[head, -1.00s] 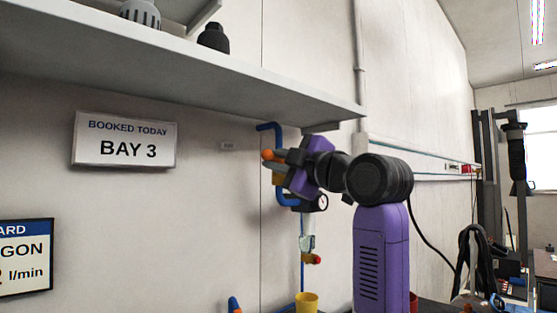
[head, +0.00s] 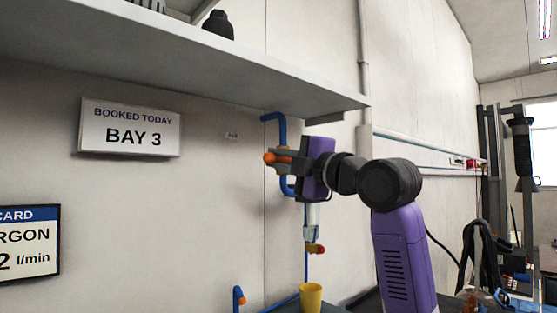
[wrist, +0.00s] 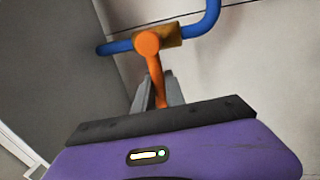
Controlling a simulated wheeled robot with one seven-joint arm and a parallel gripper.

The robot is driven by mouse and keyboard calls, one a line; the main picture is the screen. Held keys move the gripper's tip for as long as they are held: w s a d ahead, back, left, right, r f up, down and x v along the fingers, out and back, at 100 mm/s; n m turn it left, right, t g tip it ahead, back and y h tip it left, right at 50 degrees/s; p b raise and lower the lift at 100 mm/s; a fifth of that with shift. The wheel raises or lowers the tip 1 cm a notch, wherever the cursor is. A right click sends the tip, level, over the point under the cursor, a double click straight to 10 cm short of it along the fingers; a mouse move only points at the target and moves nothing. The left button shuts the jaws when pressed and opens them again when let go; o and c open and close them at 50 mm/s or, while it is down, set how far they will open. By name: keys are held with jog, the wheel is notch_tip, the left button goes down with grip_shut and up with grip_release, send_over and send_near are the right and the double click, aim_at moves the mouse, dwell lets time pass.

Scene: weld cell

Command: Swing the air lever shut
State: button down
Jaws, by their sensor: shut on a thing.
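The air lever (head: 271,158) is orange with a round end and sits on the blue air pipe (head: 275,118) on the wall below the shelf. In the wrist view the lever (wrist: 155,70) runs from a brass valve body (wrist: 182,33) on the pipe down between my fingers. My gripper (wrist: 158,95) is shut on the lever. In the head view my gripper (head: 292,160) reaches it from the right, and its fingers and purple body hide part of the valve and pipe.
A grey shelf (head: 180,62) overhangs from the left, with its end above my gripper. A BAY 3 sign (head: 130,128) hangs on the wall at left.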

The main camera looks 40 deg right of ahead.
jog(key=shift+a+f, duration=0.15)
jog(key=shift+a, duration=0.05)
jog(key=c, duration=1.4)
grip_release()
jog(key=shift+d, duration=0.1)
jog(key=shift+s, duration=0.1)
jog(key=s, duration=0.2)
jog(key=s+f, duration=0.1)
jog(key=s, duration=0.4)
jog(key=shift+s+d+f, duration=0.1)
jog(key=shift+s+f, duration=0.1)
jog(key=shift+s, duration=0.05)
